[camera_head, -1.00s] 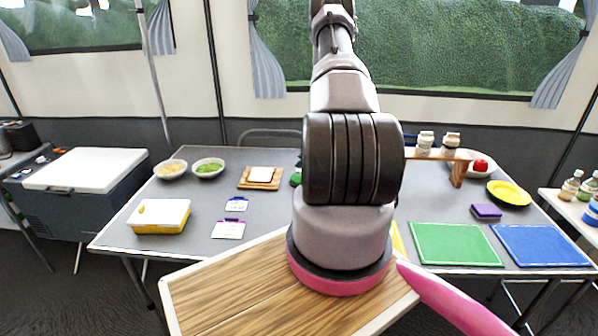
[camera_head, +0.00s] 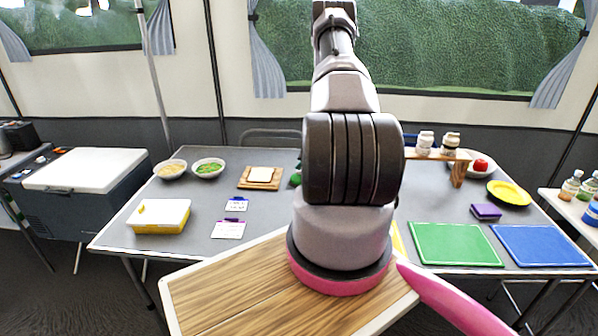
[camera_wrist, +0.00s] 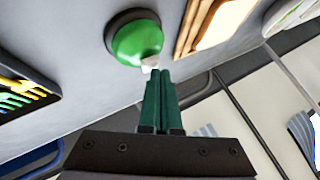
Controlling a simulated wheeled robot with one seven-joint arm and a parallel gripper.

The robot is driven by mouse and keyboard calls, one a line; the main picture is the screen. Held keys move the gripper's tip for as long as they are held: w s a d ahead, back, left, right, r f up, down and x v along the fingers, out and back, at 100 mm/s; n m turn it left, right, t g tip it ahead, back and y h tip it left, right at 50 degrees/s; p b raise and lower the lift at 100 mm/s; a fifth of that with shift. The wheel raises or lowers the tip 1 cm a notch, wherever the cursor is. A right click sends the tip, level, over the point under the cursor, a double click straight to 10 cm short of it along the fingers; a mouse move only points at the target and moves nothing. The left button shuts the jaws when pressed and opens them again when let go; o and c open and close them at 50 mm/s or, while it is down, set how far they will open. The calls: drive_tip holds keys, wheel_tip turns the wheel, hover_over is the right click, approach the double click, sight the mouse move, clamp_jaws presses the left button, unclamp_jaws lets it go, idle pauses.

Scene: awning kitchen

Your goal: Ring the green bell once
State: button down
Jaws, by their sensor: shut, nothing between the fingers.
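The green bell (camera_wrist: 136,40) shows in the wrist view, a green dome on a dark base with a small pale knob at its tip. It stands on the grey table. My gripper (camera_wrist: 153,72) is shut and empty, with its green fingertips right at the knob. I cannot tell whether they touch it. In the head view only a small green part of the bell (camera_head: 296,179) shows beside my arm.
A wooden board (camera_head: 260,177) with a pale slice lies left of the bell. Bowls (camera_head: 208,168), a yellow box (camera_head: 160,215) and cards (camera_head: 228,229) are farther left. A wooden shelf (camera_head: 458,168), a green mat (camera_head: 455,244) and a blue mat (camera_head: 541,245) are on the right.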

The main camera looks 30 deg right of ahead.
idle(0.4)
drive_tip(key=shift+r, duration=0.85)
drive_tip(key=shift+r, duration=2.55)
